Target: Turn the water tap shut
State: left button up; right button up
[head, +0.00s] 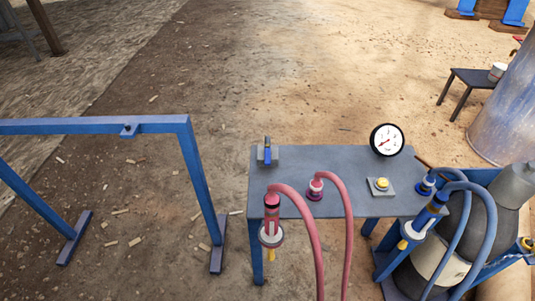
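A small blue upright lever (267,151) stands on a grey block at the back left corner of a grey table (330,165). It looks like a tap handle, but I cannot tell for sure that it is the water tap. Its lever points roughly away from me, and whether it is open or shut does not show clearly. Neither of my grippers is in view.
The table also carries a round gauge (387,140), a yellow button (382,184) and red hoses (308,225). Blue hoses (484,225) and grey cylinders (440,250) crowd the right. A blue frame (200,185) stands left. Dirt floor beyond is mostly free.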

aim_at(268, 146)
jog(key=i+l, duration=0.1)
jog(key=i, duration=0.45)
jog(key=i+l, duration=0.1)
jog(key=i, duration=0.4)
